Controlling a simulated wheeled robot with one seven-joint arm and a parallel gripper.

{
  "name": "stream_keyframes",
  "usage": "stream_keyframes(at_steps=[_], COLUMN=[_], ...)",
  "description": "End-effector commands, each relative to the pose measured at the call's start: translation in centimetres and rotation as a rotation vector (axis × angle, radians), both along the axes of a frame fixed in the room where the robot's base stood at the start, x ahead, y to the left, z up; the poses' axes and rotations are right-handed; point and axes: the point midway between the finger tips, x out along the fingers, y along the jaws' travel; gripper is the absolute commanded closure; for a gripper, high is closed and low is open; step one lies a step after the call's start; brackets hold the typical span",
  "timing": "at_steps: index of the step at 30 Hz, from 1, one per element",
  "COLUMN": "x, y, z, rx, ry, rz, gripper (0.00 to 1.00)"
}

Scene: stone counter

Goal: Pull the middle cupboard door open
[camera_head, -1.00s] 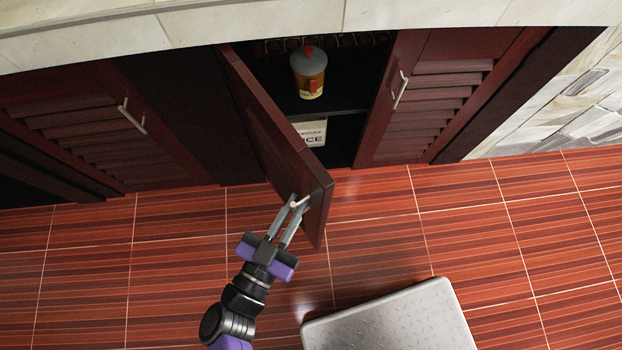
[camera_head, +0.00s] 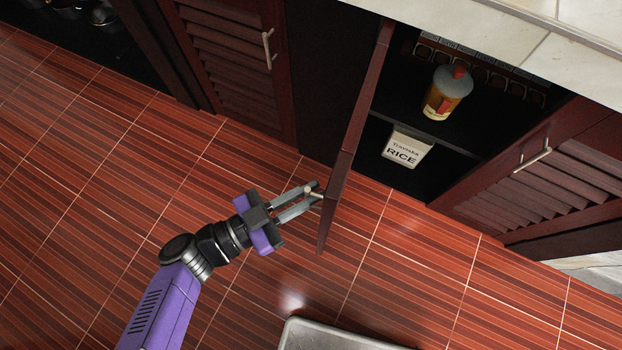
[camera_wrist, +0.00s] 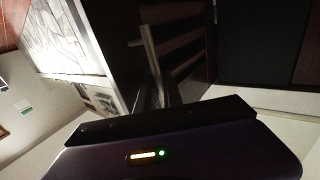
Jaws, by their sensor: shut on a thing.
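The middle cupboard door (camera_head: 352,135) is dark red wood and stands wide open, seen nearly edge-on in the head view. My gripper (camera_head: 312,192) is at the door's outer face near its free edge, with its fingers shut on the door handle (camera_head: 318,194). The open cupboard (camera_head: 395,103) shows a dark shelf with a bottle (camera_head: 445,95) that has a grey top and red cap. A white rice box (camera_head: 407,148) stands below it.
A shut louvred door with a handle (camera_head: 268,48) is on the left, and another louvred door (camera_head: 560,170) is on the right. A grey metal platform (camera_head: 335,335) lies on the floor at the bottom. The tiled floor (camera_head: 110,190) left of my gripper is clear.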

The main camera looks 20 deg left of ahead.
Motion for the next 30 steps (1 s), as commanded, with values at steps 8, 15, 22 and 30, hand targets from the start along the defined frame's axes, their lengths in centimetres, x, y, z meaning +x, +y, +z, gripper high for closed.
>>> stream_keyframes(at_steps=[8, 15, 22, 30], x=[0.0, -0.1, -2.2, -5.0], y=[0.0, 0.1, 2.2, 4.9], z=[-0.1, -0.1, -0.1, -0.2], rx=[0.002, 0.001, 0.003, 0.003], ry=[0.002, 0.001, 0.003, 0.003], rz=[0.001, 0.001, 0.002, 0.001], gripper=[0.80, 0.80, 0.80, 0.80])
